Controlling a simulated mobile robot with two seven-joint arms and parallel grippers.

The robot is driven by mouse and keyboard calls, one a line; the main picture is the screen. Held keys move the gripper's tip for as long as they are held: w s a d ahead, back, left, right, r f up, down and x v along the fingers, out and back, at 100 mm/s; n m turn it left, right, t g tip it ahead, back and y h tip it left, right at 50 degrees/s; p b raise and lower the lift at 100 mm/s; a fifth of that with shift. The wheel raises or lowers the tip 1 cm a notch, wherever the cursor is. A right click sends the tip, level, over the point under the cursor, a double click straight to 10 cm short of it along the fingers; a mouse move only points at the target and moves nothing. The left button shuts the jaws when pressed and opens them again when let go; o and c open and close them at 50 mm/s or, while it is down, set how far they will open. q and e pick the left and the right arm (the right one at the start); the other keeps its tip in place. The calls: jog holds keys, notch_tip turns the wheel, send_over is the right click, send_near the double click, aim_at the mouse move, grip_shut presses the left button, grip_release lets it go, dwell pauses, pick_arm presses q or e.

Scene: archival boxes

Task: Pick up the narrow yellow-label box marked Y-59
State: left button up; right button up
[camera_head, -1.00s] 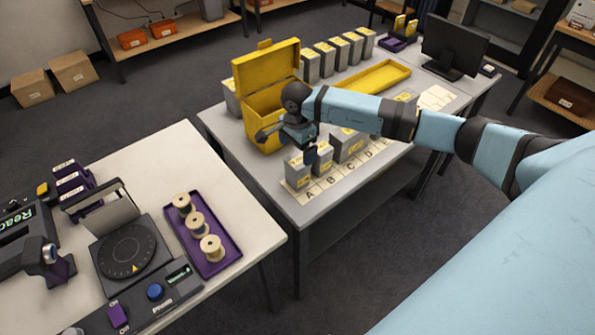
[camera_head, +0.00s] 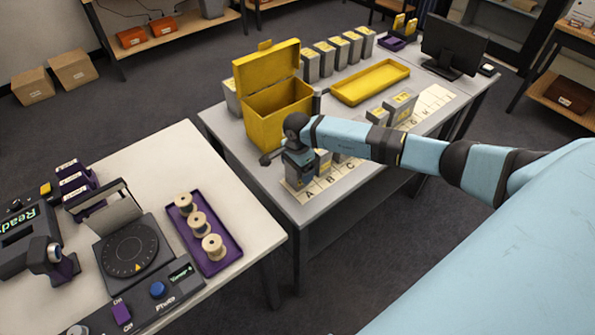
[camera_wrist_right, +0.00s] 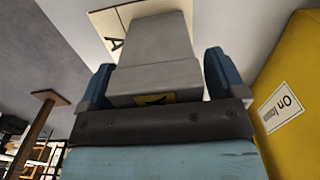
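My right gripper (camera_head: 298,165) is low over the near-left end of the lettered mat (camera_head: 317,189). In the right wrist view its two blue fingers (camera_wrist_right: 160,85) stand on either side of a grey box (camera_wrist_right: 152,55) with a yellow label (camera_wrist_right: 155,98). The fingers are wide apart, with a slight gap at the right one; contact at the left one is unclear. The box stands by the letter A. Only part of its label shows, so I cannot read its mark. Another grey box (camera_head: 323,162) stands close by, partly hidden by my arm. My left gripper is not in view.
An open yellow box (camera_head: 268,128) stands close behind my right gripper. A yellow tray (camera_head: 370,82) and a row of grey boxes (camera_head: 326,60) are farther back. More grey boxes (camera_head: 400,104) stand along the mat. A monitor (camera_head: 453,48) is at the back right.

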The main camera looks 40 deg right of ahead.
jog(key=c, duration=0.9)
jog(key=shift+r, duration=0.1)
